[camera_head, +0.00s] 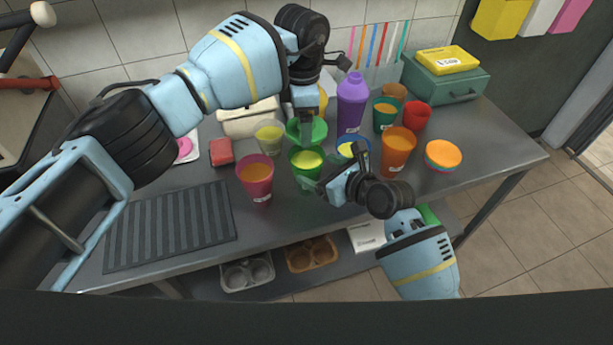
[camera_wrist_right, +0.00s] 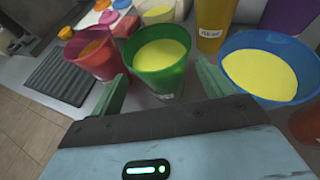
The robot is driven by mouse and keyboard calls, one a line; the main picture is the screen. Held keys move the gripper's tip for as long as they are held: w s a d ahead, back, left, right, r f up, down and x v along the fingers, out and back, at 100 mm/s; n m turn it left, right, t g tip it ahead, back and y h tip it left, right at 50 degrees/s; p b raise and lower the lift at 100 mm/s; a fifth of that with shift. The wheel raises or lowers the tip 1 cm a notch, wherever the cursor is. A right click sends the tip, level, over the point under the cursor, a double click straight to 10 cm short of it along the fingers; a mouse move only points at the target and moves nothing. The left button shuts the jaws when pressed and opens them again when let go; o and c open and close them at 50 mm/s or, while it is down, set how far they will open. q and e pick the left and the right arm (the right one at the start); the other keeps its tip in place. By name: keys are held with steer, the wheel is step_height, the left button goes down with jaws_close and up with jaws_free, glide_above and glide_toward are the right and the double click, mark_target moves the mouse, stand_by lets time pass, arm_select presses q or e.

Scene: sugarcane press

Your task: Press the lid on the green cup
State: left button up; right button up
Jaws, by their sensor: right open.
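The green cup (camera_head: 306,177) stands upright and uncovered near the table's front middle, with yellow-green liquid inside. It also shows in the right wrist view (camera_wrist_right: 158,82). My right gripper (camera_head: 322,177) is open just in front of the cup; in the wrist view its fingers (camera_wrist_right: 162,90) are apart with the cup ahead between them. A green lid (camera_head: 318,130) is just behind and above the cup in the head view. My left gripper (camera_head: 307,122) reaches down from above and appears shut on this lid; its fingertips are partly hidden.
A pink cup (camera_head: 257,182) stands left of the green cup, a blue cup (camera_head: 350,150) and an orange cup (camera_head: 397,150) to its right. A purple bottle (camera_head: 351,105) is behind. Coloured lids (camera_head: 443,155) lie stacked at right. A ridged mat (camera_head: 170,228) lies at front left.

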mark_target(297, 161)
steer(key=shift+x, duration=2.85)
steer(key=c, duration=1.1)
arm_select(q)
steer(key=shift+f, duration=2.5)
arm_select(e)
steer(key=shift+c, duration=0.2)
arm_select(q)
steer(key=shift+f, duration=0.95)
